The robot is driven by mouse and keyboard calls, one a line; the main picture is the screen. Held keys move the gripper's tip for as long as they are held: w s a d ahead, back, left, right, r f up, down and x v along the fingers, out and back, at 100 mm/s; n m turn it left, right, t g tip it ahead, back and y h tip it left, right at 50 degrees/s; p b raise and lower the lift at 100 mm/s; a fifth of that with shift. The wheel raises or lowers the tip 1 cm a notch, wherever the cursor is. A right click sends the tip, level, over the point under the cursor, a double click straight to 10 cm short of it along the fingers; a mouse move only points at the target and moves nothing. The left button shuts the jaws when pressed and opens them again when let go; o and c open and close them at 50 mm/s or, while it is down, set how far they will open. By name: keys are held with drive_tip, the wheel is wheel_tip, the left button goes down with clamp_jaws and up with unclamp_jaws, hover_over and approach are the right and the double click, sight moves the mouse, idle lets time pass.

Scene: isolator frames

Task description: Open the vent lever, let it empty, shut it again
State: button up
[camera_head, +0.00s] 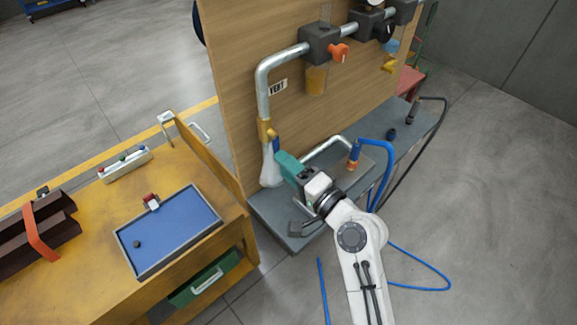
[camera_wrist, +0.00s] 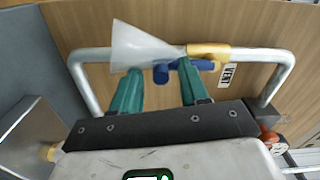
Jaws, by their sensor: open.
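The vent valve is a brass body (camera_head: 265,132) at the lower end of the grey pipe, under a VENT sign (camera_head: 277,87). Its blue lever (camera_head: 276,146) lies along the pipe line. In the wrist view the lever (camera_wrist: 200,65) runs alongside the brass body (camera_wrist: 208,51), its round end between my fingertips. A pale, translucent cone (camera_head: 270,171) spreads down from the valve's outlet, like a plume; it also shows in the wrist view (camera_wrist: 143,47). My gripper (camera_wrist: 160,84) has teal fingers, open, one either side of the lever's end; contact cannot be told.
The wooden panel (camera_head: 237,100) stands behind the pipe, with a red-orange handle (camera_head: 339,52) higher up. A grey bench (camera_head: 265,209) lies below, with a blue hose (camera_head: 377,145) to the right. A yellow worktable (camera_head: 90,221) with a blue tray (camera_head: 180,225) stands left.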

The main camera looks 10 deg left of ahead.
drive_tip(key=b+v, duration=0.2)
drive_tip(key=v, duration=0.8)
drive_tip(key=shift+s+d+b, duration=0.25)
drive_tip(key=shift+d+b, duration=0.1)
drive_tip(key=s+d+f+n+g+h, duration=0.2)
drive_tip(key=s+d+f+h, duration=0.25)
drive_tip(key=d+f, duration=0.2)
drive_tip(key=s+d+f+n+g+h, duration=0.25)
drive_tip(key=s+d+f, duration=0.25)
drive_tip(key=f, duration=0.3)
drive_tip(key=s+d+f+g+h, duration=0.2)
drive_tip(key=s+d+h, duration=0.1)
drive_tip(key=s+d, duration=0.4)
drive_tip(key=s+d+f+g+h, duration=0.2)
drive_tip(key=s+d+g+h, duration=0.1)
drive_tip(key=s+d, duration=0.4)
drive_tip(key=s+h, duration=0.1)
drive_tip(key=s, duration=0.2)
drive_tip(key=shift+s+d+f, duration=0.3)
drive_tip(key=shift+d, duration=0.1)
drive_tip(key=shift+n+g, duration=0.25)
